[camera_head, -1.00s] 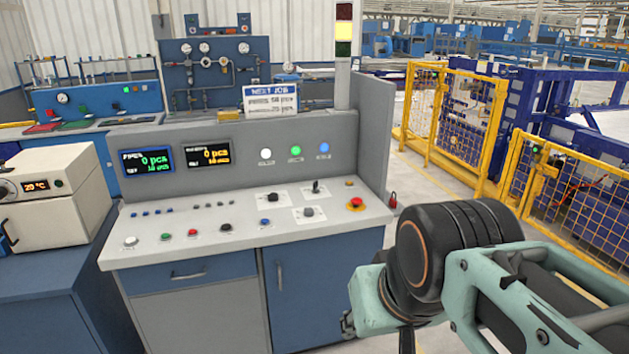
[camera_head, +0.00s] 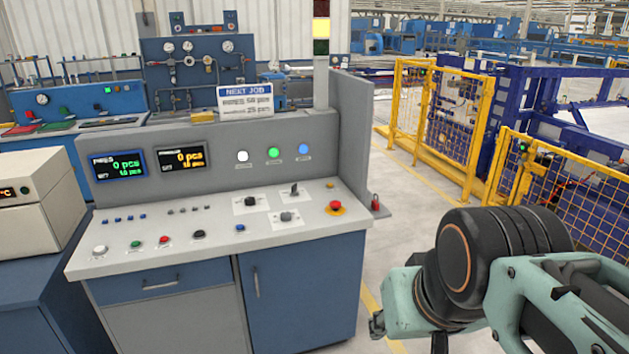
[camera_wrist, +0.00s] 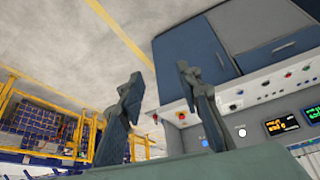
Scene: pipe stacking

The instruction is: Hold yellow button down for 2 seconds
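The yellow button (camera_head: 330,184) is a small yellow-orange cap at the upper right of the grey console's (camera_head: 110,258) sloping top, above the red emergency stop (camera_head: 335,206). My arm is at the lower right of the head view, right of the console and apart from it. The fingers are hardly visible there. In the wrist view, my gripper (camera_wrist: 159,77) is open and empty, its two dark fingers apart in front of the floor and the console's blue cabinet. I cannot make out the yellow button for certain in the wrist view.
Other buttons and black switches cover the console top, with white, green and blue lamps (camera_head: 273,153) on its upright panel. A side panel (camera_head: 356,150) rises at its right edge. Yellow mesh fencing (camera_head: 545,180) stands further right. Open floor lies between.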

